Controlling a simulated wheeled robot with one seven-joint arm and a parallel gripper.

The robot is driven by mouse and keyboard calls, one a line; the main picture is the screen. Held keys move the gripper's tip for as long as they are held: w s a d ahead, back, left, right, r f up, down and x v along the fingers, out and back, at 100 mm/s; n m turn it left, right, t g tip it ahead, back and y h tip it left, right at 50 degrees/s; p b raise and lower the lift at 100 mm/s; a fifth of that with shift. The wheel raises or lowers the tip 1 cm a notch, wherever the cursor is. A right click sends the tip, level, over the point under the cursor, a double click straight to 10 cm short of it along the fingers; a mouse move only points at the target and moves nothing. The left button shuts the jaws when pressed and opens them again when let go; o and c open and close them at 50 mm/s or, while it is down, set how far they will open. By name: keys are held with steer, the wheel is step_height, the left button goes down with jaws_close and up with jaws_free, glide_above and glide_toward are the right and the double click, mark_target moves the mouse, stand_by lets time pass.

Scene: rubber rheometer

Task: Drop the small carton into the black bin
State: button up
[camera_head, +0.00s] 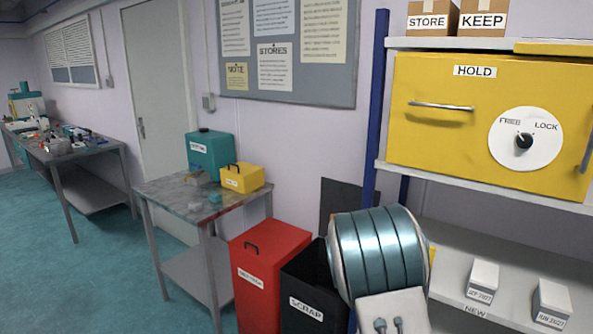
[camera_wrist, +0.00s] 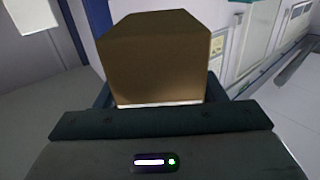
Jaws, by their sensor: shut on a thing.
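My gripper (camera_wrist: 157,98) is shut on a small brown carton (camera_wrist: 153,55) in the wrist view, with a dark finger at each side of it. The carton's lower end is hidden by the gripper body, and no label shows on the faces in view. The black bin (camera_head: 313,306), labelled SCRAP, stands open at the bottom middle of the head view. My arm is just right of the bin and covers part of that side. The gripper and held carton do not show in the head view.
A red bin (camera_head: 268,270) stands left of the black one. A grey table (camera_head: 170,195) holds a yellow box (camera_head: 242,178) and a teal box (camera_head: 209,150). At right, a shelf has a yellow HOLD cabinet (camera_head: 460,130) and white cartons (camera_head: 484,280) below. Floor is clear at left.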

steer(key=s+d+f, duration=0.5)
steer(key=d, duration=0.2)
steer(key=shift+s+d+f+p, duration=0.2)
steer(key=shift+s+f+p, duration=0.05)
steer(key=shift+f+p, duration=0.05)
